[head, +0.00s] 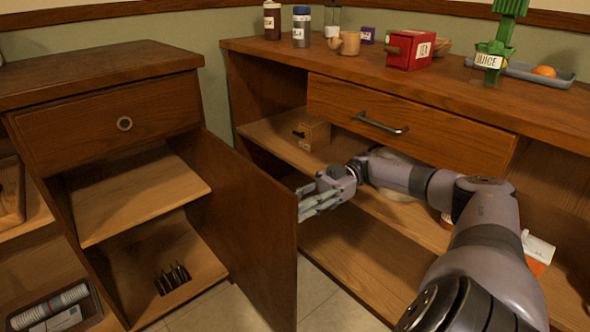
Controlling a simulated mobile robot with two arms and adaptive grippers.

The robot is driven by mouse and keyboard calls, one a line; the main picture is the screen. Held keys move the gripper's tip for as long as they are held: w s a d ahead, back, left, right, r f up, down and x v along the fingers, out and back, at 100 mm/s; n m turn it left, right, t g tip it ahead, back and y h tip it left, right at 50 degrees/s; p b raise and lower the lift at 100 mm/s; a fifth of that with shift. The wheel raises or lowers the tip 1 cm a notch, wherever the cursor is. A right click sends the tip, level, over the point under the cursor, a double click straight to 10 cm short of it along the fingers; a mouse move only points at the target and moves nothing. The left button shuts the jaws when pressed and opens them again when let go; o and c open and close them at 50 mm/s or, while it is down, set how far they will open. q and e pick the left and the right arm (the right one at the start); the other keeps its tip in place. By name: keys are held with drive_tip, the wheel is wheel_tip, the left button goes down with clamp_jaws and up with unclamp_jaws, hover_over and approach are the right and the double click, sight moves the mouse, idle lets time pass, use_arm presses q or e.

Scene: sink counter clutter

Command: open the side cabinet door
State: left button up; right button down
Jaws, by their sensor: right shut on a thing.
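The side cabinet (112,77) stands at the left, with a drawer above its door opening. Its wooden door (250,230) is swung wide open toward the right, and the shelf (140,190) and the bottom inside show. My right gripper (306,204) is at the door's free edge and is shut on it; the fingertips are partly hidden behind the door. My left gripper is not in view.
The long counter (400,80) at the right holds bottles, a mug (350,43), a red box (408,55), a green juicer-like item (497,45) and a tray. Its open shelf holds a small wooden box (314,134). Tiled floor shows between the cabinets.

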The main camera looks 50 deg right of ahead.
drive_tip(key=shift+d+f, duration=0.1)
drive_tip(key=shift+d, duration=0.15)
idle(0.3)
drive_tip(key=c, duration=1.3)
unclamp_jaws()
